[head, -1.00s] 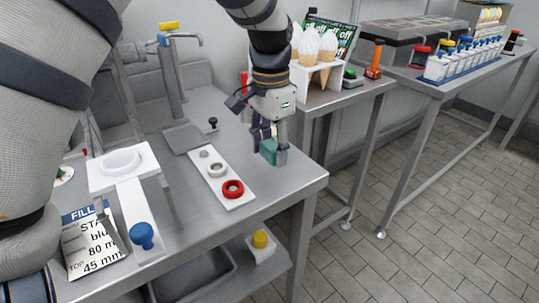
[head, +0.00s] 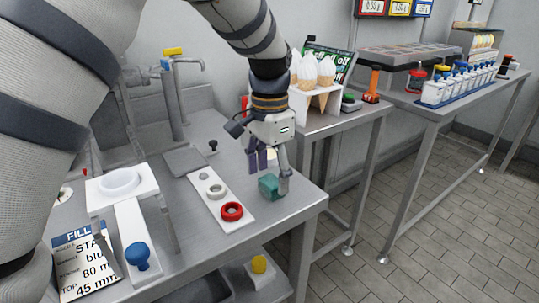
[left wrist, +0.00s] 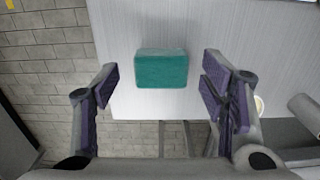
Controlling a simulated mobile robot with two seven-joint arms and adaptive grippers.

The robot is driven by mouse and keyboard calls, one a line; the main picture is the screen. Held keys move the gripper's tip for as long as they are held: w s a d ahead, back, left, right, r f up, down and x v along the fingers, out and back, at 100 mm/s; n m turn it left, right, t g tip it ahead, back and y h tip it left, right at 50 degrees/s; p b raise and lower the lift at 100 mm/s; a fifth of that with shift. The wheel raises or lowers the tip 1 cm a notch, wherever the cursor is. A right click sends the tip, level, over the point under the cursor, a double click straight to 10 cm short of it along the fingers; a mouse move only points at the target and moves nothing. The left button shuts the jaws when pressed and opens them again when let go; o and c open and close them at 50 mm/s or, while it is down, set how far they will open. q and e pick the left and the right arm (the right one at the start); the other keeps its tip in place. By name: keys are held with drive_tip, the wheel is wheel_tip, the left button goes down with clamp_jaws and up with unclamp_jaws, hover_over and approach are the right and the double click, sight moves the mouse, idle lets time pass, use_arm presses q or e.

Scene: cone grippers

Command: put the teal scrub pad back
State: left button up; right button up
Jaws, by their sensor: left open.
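The teal scrub pad (head: 268,187) lies on the steel table near its right edge. My left gripper (head: 270,172) is just above and around it in the head view, with its fingers spread. In the left wrist view the pad (left wrist: 161,69) is ahead of the open fingers of my left gripper (left wrist: 163,88), with clear space on both sides, so the gripper holds nothing. My right gripper is not clearly in view.
A white strip (head: 220,200) with a red ring (head: 231,211) lies left of the pad. A white stand (head: 121,184) and a blue knob (head: 137,252) stand further left. A side table holds an ice-cream cone rack (head: 313,88). The table's front right corner is bare.

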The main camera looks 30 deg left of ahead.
sight(270, 182)
use_arm(q)
wheel_tip(270, 182, up, 10)
drive_tip(key=shift+f, duration=0.2)
